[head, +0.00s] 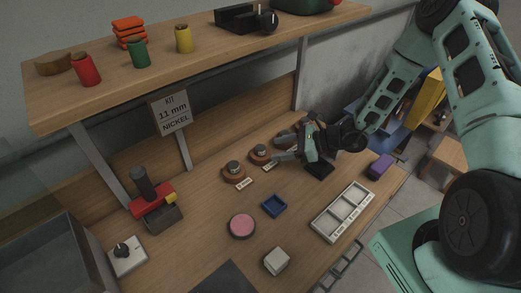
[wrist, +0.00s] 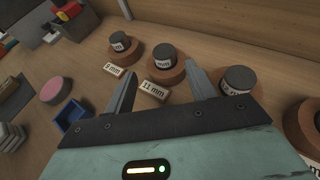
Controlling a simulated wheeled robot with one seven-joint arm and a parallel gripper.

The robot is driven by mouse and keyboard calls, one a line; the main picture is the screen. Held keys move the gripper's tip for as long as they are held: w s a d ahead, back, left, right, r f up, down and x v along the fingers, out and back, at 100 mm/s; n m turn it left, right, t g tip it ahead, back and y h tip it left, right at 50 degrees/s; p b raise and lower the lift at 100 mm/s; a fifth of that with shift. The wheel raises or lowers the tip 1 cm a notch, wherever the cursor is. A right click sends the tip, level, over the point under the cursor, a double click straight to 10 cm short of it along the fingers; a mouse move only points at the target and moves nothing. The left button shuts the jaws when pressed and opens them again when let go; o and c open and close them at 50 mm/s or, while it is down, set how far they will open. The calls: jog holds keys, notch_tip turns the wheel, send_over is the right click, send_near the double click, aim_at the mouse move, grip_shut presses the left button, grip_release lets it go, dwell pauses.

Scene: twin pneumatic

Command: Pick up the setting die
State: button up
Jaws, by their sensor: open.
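Several dark cylindrical setting dies stand upright on round brown bases along the back of the bench. In the wrist view, the die behind the "11 mm" label (wrist: 154,90) is the middle setting die (wrist: 163,53). A die (wrist: 119,42) behind the "9 mm" label (wrist: 114,71) stands to its left, another (wrist: 238,79) to its right. My gripper (wrist: 160,72) is open and empty, its fingertips to either side of the line to the 11 mm die, short of it. In the head view my gripper (head: 277,152) is beside the dies, partly covering the row's right end.
A hanging sign (head: 173,114) reads "KIT 11 mm NICKEL". A press (head: 154,203) stands at left. A pink disc (head: 242,226), blue tray (head: 274,205), white compartment tray (head: 342,212) and purple block (head: 380,166) lie on the bench. The shelf (head: 200,65) overhangs behind.

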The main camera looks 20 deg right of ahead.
aim_at(264, 148)
jog(key=x, duration=0.1)
jog(key=p+x, duration=0.1)
jog(key=x, duration=0.1)
jog(key=p+x, duration=0.1)
jog(key=shift+w+a+r, duration=0.15)
jog(key=shift+w+a, duration=0.15)
jog(key=shift+w, duration=0.25)
jog(key=shift+w+a, duration=0.1)
jog(key=shift+a, duration=0.1)
jog(key=c, duration=1.2)
grip_shut()
